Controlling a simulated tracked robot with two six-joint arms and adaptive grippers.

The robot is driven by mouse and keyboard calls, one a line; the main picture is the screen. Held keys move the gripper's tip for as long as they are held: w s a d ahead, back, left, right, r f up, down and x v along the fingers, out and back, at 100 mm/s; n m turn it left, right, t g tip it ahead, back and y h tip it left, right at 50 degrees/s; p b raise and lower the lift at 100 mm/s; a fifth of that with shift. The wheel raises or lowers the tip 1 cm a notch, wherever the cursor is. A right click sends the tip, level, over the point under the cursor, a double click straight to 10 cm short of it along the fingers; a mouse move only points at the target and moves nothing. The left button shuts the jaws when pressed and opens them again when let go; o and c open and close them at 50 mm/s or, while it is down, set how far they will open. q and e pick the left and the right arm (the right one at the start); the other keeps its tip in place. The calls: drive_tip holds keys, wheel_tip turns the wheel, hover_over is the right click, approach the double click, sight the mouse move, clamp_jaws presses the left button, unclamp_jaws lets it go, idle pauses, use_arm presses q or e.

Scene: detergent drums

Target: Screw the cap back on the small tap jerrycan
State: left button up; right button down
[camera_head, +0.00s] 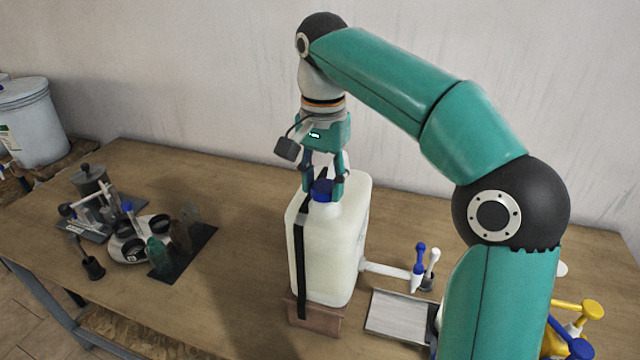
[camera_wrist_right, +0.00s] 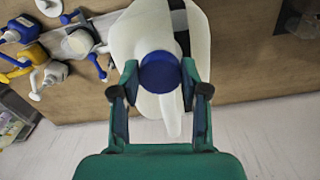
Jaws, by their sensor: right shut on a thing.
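The small tap jerrycan (camera_head: 330,250) is a white, upright container with a black strap, on a low brown block (camera_head: 316,316) in the middle of the table. The blue cap (camera_head: 322,190) sits at the mouth of its neck. My right gripper (camera_head: 324,188) points down from above and is shut on the blue cap. In the right wrist view the cap (camera_wrist_right: 160,72) lies between the two fingertips (camera_wrist_right: 160,78), over the jerrycan (camera_wrist_right: 130,35). I cannot tell how far the threads are engaged. My left gripper is not in view.
A white drum (camera_head: 30,120) is far left.

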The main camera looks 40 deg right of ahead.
drive_tip(key=shift+a+f, duration=0.1)
drive_tip(key=shift+f, duration=0.05)
drive_tip(key=m, duration=0.5)
drive_tip(key=shift+m, duration=0.3)
drive_tip(key=c, duration=0.8)
unclamp_jaws()
drive_tip(key=shift+w, duration=0.1)
drive_tip(key=n, duration=0.4)
drive_tip(key=shift+r, duration=0.2)
drive_tip(key=shift+n, duration=0.9)
